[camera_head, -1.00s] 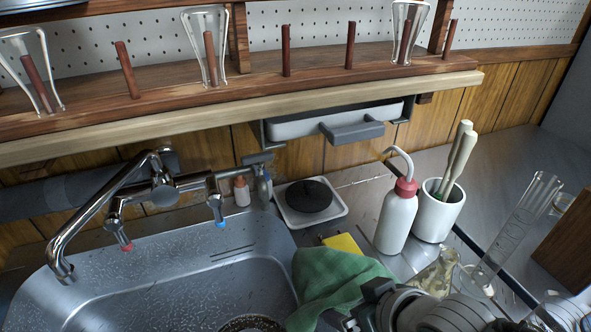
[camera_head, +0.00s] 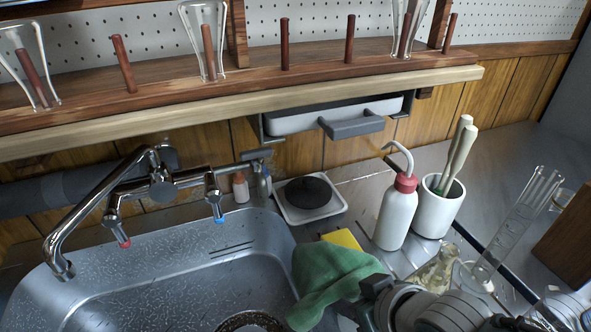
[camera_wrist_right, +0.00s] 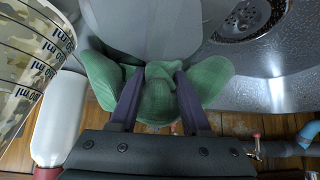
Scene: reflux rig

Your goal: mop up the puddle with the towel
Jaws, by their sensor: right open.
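The green towel (camera_head: 328,272) is bunched over the right rim of the sink in the head view. My right gripper (camera_head: 362,300) is at the towel's right side, partly cut off by the lower edge. In the right wrist view the towel (camera_wrist_right: 158,102) lies between and around the two dark fingers of my right gripper (camera_wrist_right: 160,82). The fingers are apart, with towel cloth bulging between them. I cannot make out a distinct puddle; my arm and the towel cover part of the counter. My left gripper is not in view.
The steel sink (camera_head: 185,270) with its tap (camera_head: 160,190) lies left. A yellow sponge-like piece (camera_head: 342,239), red-capped wash bottle (camera_head: 397,212), white pot (camera_head: 437,208) and glass cylinder (camera_head: 515,225) crowd the counter. A wooden shelf (camera_head: 250,95) runs above.

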